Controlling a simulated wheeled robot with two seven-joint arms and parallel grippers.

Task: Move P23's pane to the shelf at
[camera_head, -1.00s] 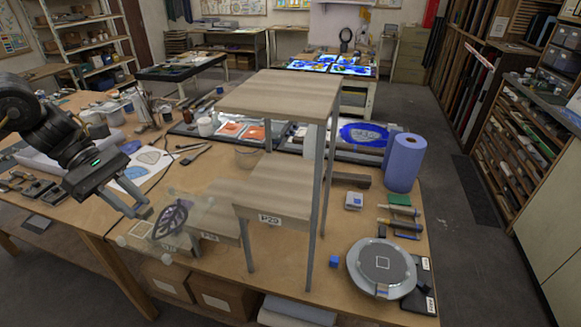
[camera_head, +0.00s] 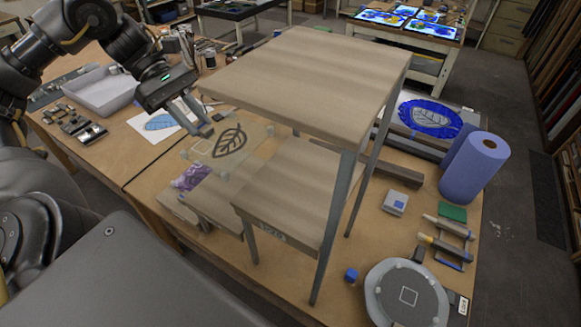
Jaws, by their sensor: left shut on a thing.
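My left gripper (camera_head: 202,124) is shut on the near-clear glass pane (camera_head: 205,147), which bears a dark leaf drawing. It holds the pane at its left edge, tilted, beside the left side of the wooden stand. The stand has a high top board (camera_head: 310,75), a middle shelf (camera_head: 295,195) and low steps (camera_head: 215,203) to the left. A label (camera_head: 272,236) sits on the middle shelf's front edge; its text is too small to read surely. A purple patterned piece (camera_head: 190,178) shows on the low steps below the pane. My right gripper is out of view.
The high top board and its grey legs (camera_head: 340,215) stand close to the pane. A grey tray (camera_head: 103,92) stands at the left.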

